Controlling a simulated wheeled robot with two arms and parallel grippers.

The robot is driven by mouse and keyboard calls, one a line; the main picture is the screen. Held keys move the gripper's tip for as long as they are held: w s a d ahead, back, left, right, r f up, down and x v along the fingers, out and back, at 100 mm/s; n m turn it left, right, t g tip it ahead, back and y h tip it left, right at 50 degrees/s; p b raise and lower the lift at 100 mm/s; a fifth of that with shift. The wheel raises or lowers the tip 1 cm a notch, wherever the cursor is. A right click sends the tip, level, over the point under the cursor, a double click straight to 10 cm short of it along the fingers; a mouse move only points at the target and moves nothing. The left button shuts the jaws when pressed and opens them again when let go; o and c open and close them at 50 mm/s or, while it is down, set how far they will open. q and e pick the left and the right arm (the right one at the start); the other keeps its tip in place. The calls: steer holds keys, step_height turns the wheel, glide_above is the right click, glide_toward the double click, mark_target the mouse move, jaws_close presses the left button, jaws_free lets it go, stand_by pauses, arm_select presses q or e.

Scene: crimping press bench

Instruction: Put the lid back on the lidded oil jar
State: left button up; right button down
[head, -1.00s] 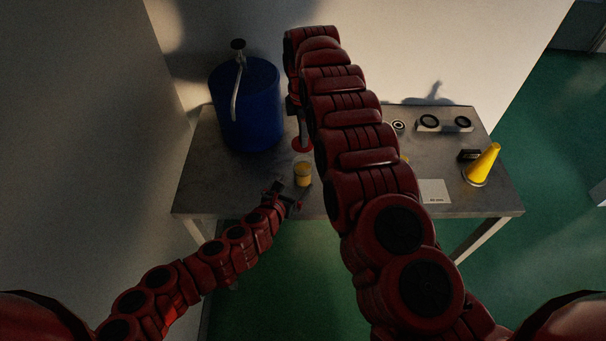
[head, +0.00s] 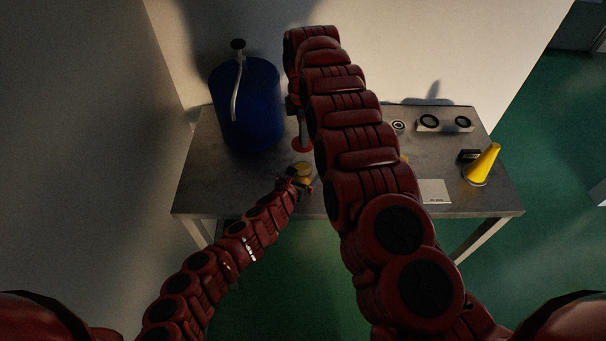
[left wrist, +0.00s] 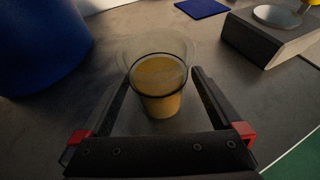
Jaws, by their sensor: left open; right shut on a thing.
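The oil jar (head: 304,169) is a clear open cup of yellow oil on the bench. It also shows upright in the left wrist view (left wrist: 160,103). My left gripper (head: 301,184) is open at the jar's near side; in the left wrist view its fingers lie on either side of the jar, with gaps visible. My right gripper (head: 301,128) points down behind the jar, shut on the red lid (head: 302,146). The lid appears above and beyond the jar, apart from it; its exact height is unclear. My right arm hides part of the bench.
A blue drum (head: 262,110) with a pump stands back left. A blue pad (left wrist: 202,8) lies beyond the jar.

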arm_select(q)
jaws_close()
stand_by(0.4)
arm_select(e)
steer(key=shift+f, duration=2.5)
steer(key=shift+f, duration=0.1)
steer(key=shift+f, duration=0.8)
